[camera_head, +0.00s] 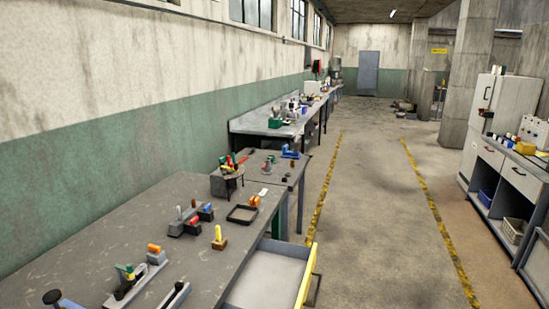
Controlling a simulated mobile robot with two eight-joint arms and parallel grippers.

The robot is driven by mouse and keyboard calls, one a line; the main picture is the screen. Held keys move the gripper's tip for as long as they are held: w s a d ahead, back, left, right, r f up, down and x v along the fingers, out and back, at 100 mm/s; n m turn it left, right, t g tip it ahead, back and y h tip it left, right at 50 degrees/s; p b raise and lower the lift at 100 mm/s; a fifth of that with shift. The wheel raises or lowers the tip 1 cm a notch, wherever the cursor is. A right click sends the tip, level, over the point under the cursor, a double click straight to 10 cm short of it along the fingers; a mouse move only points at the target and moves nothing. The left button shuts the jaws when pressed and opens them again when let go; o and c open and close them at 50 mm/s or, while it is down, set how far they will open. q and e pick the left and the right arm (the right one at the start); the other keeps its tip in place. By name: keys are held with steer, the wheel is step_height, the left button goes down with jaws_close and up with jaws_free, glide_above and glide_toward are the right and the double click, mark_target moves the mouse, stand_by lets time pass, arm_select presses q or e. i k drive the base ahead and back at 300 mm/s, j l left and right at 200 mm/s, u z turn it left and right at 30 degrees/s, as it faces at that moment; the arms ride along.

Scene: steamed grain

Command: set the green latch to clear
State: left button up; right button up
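A device with a green part (122,270) sits on a long grey base on the near workbench (60,248), at the lower left. A small yellow piece and a pale lever show beside the green part. It may be the green latch, but its setting and any marking are too small to read. Another small green item (275,123) is on the far bench; I cannot tell what it is. Neither of my grippers is in view.
Red, blue and grey lever blocks (192,222), a yellow-topped block (219,238), an orange-topped block (155,254) and a black tray (242,214) stand on the near bench. An open yellow-fronted drawer (306,278) juts into the floor. The aisle (376,200) is clear.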

mark_target(129, 269)
steer(key=l+z, duration=0.1)
steer(key=l, duration=0.35)
steer(key=u, duration=1.4)
